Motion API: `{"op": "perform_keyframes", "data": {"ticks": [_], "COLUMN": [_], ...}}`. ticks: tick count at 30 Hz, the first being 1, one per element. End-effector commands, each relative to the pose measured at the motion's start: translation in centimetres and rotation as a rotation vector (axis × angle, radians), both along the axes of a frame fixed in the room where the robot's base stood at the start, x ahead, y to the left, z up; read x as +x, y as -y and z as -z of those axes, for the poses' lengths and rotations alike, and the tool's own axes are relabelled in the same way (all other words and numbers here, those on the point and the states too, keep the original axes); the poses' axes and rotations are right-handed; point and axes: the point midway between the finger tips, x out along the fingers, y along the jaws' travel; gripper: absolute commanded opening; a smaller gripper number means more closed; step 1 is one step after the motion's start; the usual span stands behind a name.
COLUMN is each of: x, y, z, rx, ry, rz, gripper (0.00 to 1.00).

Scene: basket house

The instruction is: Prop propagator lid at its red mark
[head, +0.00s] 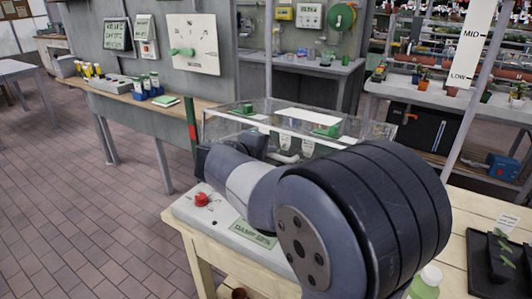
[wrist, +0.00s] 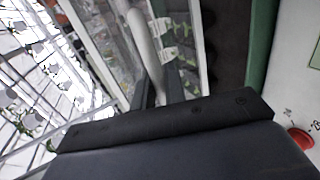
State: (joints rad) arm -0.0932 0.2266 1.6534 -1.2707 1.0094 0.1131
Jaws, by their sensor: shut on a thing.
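The propagator has a clear lid (head: 345,127) with a white sheet and green parts on top; it stands on a pale base (head: 190,212) on the wooden bench. My gripper (wrist: 160,88) is at the lid's front, its fingers shut around a pale bar that looks like the lid's handle (wrist: 146,42). In the head view my arm hides the fingers and much of the lid's front. I cannot tell how far the lid is raised.
A red knob (head: 201,199) is on the base's left end. A side table (head: 165,108) with bottles stands behind left. The brick floor at left is clear.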

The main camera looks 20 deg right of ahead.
Motion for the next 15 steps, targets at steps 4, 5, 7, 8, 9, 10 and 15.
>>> {"op": "perform_keyframes", "data": {"ticks": [4,5,7,8,9,10,15], "x": [0.3,0.3,0.5,0.6,0.6,0.7,1.1], "y": [0.6,0.7,0.9,1.1,1.2,1.3,1.8], "z": [-2.1,-2.4,-3.0,-3.2,-3.5,-3.8,-5.1], "rx": [0.028,0.034,0.047,0.053,0.061,0.067,0.096], "ry": [-0.019,-0.023,-0.034,-0.038,-0.042,-0.046,-0.065], "rz": [0.004,0.004,0.005,0.005,0.004,0.004,0.003], "gripper": [0.0,0.0,0.0,0.0,0.0,0.0,0.0]}}
